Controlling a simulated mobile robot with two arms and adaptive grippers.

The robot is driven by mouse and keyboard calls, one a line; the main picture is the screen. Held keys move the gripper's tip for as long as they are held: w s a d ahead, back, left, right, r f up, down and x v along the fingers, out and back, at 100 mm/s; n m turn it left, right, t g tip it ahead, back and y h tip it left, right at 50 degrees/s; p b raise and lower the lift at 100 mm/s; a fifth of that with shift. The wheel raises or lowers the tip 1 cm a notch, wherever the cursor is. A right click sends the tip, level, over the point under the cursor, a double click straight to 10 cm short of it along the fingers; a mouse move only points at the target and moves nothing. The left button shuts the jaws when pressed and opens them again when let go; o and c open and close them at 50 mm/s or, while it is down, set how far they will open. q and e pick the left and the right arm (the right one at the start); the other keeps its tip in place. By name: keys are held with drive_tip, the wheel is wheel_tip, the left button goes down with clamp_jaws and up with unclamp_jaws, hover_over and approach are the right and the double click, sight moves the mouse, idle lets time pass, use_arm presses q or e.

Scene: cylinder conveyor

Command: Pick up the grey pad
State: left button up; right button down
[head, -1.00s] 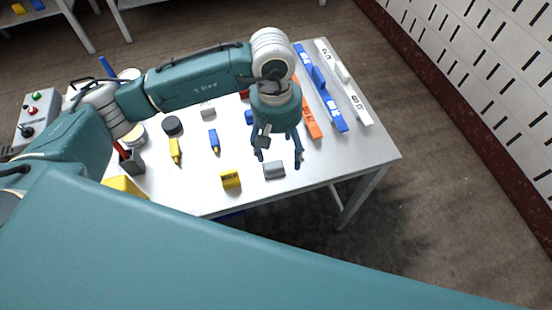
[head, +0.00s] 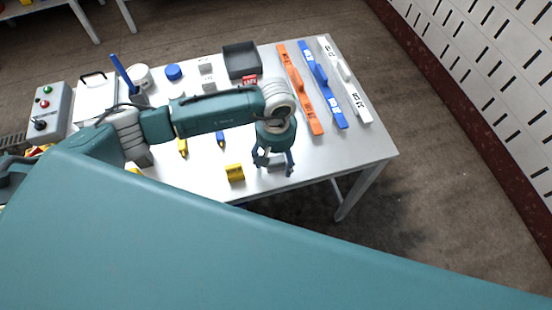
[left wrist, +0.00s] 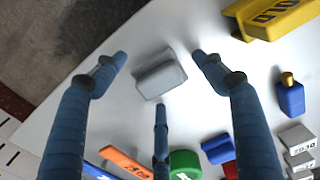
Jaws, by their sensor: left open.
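The grey pad (left wrist: 160,80) is a small grey block lying on the white table, seen in the left wrist view between my open fingers. In the head view it is mostly hidden between the fingers at the table's near edge. My left gripper (head: 276,167) points down over the pad, with its blue fingers spread around it. In the left wrist view, two fingers stand on either side of the pad and the third is below it in the picture; I see none touching it. My right gripper is not in view.
A yellow block (head: 235,173) stands left of the gripper. Orange (head: 300,88), blue (head: 322,85) and white (head: 345,80) long-handled pieces lie at the right. A dark tray (head: 241,60) is at the back. The table's near edge is close to the pad.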

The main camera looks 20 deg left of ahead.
sight(276, 160)
use_arm(q)
drive_tip(key=c, duration=1.2)
drive_tip(key=shift+w+r, duration=0.1)
drive_tip(key=shift+r, duration=0.45)
wheel_tip(276, 160, up, 19)
drive_tip(key=b, duration=0.5)
